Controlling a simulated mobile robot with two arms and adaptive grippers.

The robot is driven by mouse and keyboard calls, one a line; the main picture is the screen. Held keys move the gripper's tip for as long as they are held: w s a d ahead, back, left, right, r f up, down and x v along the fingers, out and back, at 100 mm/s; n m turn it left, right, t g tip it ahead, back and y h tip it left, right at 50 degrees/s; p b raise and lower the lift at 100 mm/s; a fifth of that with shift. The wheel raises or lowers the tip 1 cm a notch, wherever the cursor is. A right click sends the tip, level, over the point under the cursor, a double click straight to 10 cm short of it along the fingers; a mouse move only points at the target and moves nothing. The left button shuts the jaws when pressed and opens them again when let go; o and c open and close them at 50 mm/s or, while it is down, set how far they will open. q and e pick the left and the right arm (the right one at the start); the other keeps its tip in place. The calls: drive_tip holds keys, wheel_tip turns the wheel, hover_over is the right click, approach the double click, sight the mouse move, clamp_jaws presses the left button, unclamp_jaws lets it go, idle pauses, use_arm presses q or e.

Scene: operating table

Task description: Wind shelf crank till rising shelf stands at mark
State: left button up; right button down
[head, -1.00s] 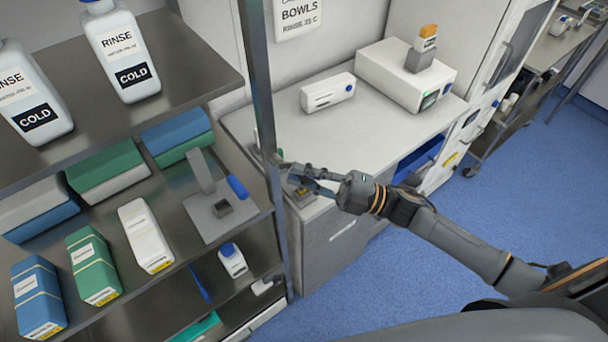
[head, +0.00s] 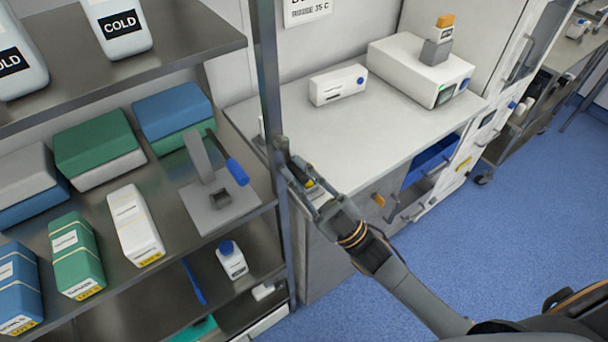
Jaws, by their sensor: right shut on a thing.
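My right gripper (head: 282,160) is at the metal corner post (head: 268,90) of the shelf rack, its fingers shut on a small part beside the post. I take that part to be the shelf crank; the fingers mostly cover it. The rack has an upper shelf (head: 190,48) with white rinse bottles. Below is a middle shelf (head: 165,272) with several boxes and a metal device with a blue handle (head: 237,172). A lower shelf (head: 262,268) is partly hidden. I cannot tell which shelf rises, and I cannot make out the mark. My left gripper is not in view.
A white-topped bench (head: 300,125) stands right behind the post, with a small white box (head: 338,85) and a larger white device (head: 418,70) on it. An orange tag (head: 379,200) hangs near my right wrist. Blue floor (head: 480,250) lies open at the right.

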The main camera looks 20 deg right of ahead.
drive_tip(key=shift+s+a+r+m+t+h+b, duration=0.15)
drive_tip(key=shift+a+m+t+h, duration=0.2)
drive_tip(key=shift+m+t+h, duration=1.3)
drive_tip(key=shift+s+a+f+m+t+h+b, duration=0.15)
drive_tip(key=shift+a+m+t+h, duration=0.35)
drive_tip(key=shift+m+h, duration=2.15)
drive_tip(key=shift+s+a+r+m+t+h+b, duration=0.2)
drive_tip(key=shift+m+t+h, duration=1.15)
drive_tip(key=shift+m, duration=1.45)
drive_tip(key=shift+w+a+m+h, duration=0.1)
drive_tip(key=shift+m+h, duration=0.15)
drive_tip(key=shift+m, duration=0.05)
drive_tip(key=c, duration=1.3)
unclamp_jaws()
drive_tip(key=v, duration=1.2)
